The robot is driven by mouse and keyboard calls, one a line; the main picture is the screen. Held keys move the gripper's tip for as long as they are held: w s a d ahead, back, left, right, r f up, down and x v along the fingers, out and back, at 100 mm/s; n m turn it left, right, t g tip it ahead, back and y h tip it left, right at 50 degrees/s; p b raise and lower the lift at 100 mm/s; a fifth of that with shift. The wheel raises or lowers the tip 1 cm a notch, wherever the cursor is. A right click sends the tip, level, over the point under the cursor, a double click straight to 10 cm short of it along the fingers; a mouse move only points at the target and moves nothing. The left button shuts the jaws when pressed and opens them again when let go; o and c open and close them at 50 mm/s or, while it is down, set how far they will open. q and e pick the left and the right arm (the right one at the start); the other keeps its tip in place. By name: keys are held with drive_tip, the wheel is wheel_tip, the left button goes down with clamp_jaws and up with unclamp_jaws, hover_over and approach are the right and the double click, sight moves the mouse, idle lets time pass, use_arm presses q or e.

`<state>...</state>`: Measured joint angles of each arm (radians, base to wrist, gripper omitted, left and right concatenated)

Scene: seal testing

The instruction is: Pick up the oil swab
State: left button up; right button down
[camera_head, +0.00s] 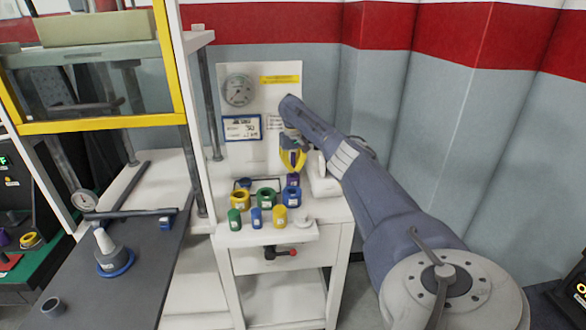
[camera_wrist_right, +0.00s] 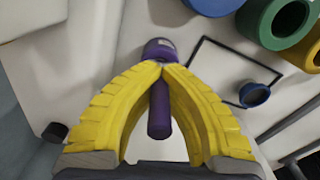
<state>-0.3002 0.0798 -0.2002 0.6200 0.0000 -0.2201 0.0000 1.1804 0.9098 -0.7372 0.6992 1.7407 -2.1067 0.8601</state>
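A purple item with a slim upright handle, which looks like the oil swab (camera_wrist_right: 159,112), shows between the yellow fingers of my right gripper (camera_wrist_right: 163,66) in the right wrist view. The fingertips come together around the handle, just above its round purple base (camera_wrist_right: 158,47). In the head view my right gripper (camera_head: 292,169) points down at the back of the small white table, directly over the purple item (camera_head: 293,180). The exact contact is partly hidden by the fingers. My left gripper is not in view.
Green (camera_head: 265,197), yellow (camera_head: 240,199) and blue (camera_head: 293,198) ring holders crowd the white table beside the gripper, with small capped containers in front. A panel with a gauge (camera_head: 238,90) stands behind. A yellow-framed machine (camera_head: 95,125) is at left, a wall at right.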

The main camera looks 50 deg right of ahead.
wheel_tip(320, 180, up, 23)
drive_tip(key=shift+f, duration=0.15)
idle(0.8)
